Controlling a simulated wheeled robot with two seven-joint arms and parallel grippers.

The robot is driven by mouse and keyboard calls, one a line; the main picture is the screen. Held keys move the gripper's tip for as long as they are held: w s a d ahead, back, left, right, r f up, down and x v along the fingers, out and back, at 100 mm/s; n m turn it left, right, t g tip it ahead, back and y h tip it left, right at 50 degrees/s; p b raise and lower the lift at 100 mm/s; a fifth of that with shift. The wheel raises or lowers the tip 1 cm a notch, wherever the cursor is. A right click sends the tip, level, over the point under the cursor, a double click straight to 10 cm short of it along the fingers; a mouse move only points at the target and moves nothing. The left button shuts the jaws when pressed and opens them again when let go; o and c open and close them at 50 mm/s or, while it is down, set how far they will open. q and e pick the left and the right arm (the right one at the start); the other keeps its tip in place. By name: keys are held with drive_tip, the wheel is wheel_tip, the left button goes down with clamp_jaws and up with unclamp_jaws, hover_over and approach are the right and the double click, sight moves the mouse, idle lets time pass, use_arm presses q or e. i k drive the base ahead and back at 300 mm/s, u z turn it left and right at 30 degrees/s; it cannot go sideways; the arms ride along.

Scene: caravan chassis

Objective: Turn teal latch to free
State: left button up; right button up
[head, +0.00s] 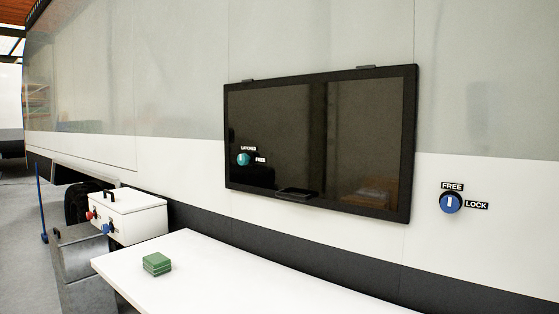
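The teal latch (243,159) is a small round knob at the lower left of the dark window (270,120) in the caravan wall. A label that seems to read "LATCHED" (248,148) sits above it, and a "FREE" label (261,160) sits to its right. A pale mark on the knob looks roughly upright, toward the upper label, but it is small. Neither of my grippers shows in the head view.
A blue knob (450,203) with "FREE" and "LOCK" labels is on the wall at right. A white table (220,275) bearing a green block (156,264) stands below the window.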

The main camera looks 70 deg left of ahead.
sight(243, 159)
drive_tip(key=i, duration=0.15)
drive_tip(key=u, duration=3.15)
drive_tip(key=i, duration=0.15)
drive_tip(key=u, duration=0.25)
